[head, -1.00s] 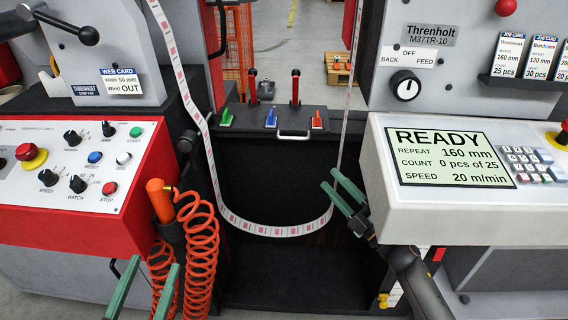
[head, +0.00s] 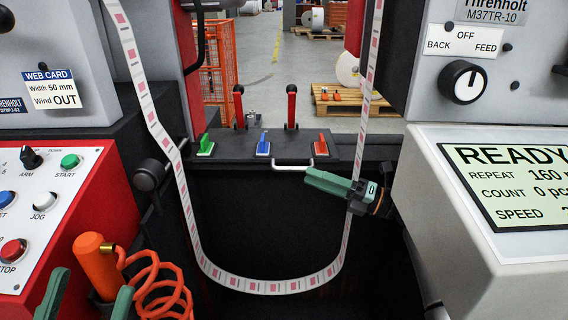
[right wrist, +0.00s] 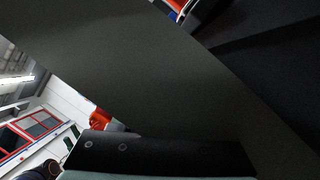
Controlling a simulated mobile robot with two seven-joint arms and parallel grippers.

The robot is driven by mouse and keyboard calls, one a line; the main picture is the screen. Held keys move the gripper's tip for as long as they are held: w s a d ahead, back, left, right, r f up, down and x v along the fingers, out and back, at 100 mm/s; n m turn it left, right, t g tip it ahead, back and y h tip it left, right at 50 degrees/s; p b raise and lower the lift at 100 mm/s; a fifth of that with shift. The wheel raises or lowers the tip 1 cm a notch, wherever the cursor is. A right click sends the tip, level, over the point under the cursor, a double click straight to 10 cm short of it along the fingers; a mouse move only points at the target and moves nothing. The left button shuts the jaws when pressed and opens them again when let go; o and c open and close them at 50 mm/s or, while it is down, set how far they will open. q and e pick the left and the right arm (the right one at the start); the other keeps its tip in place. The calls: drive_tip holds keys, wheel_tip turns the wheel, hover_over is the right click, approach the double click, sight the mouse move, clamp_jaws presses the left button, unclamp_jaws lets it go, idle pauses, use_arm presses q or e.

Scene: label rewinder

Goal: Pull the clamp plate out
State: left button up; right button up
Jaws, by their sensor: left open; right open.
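A black table with a metal bar handle (head: 293,164) on its front edge stands at the back centre. I take the flat black top (head: 225,146) behind the handle as the clamp plate, though its outline is not distinct. My right gripper (head: 313,180) is open and empty, its green fingers pointing left just below and right of the handle, apart from it. My left gripper (head: 93,280) is open at the lower left, on either side of an orange tool handle in the picture. The right wrist view shows mostly dark panels, without the handle.
A printed label web (head: 265,286) hangs in a loop before the black table, its right strand beside my right gripper. Green, blue and red levers (head: 263,145) and two upright red-handled clamps (head: 291,105) stand on the table. Machine consoles flank the gap.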

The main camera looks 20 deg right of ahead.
sight(289, 168)
drive_tip(key=b+x, duration=0.1)
drive_tip(key=x, duration=0.6)
drive_tip(key=shift+s, duration=0.1)
drive_tip(key=shift+c, duration=0.2)
drive_tip(key=c, duration=0.6)
clamp_jaws()
drive_tip(key=shift+r, duration=0.15)
idle(0.4)
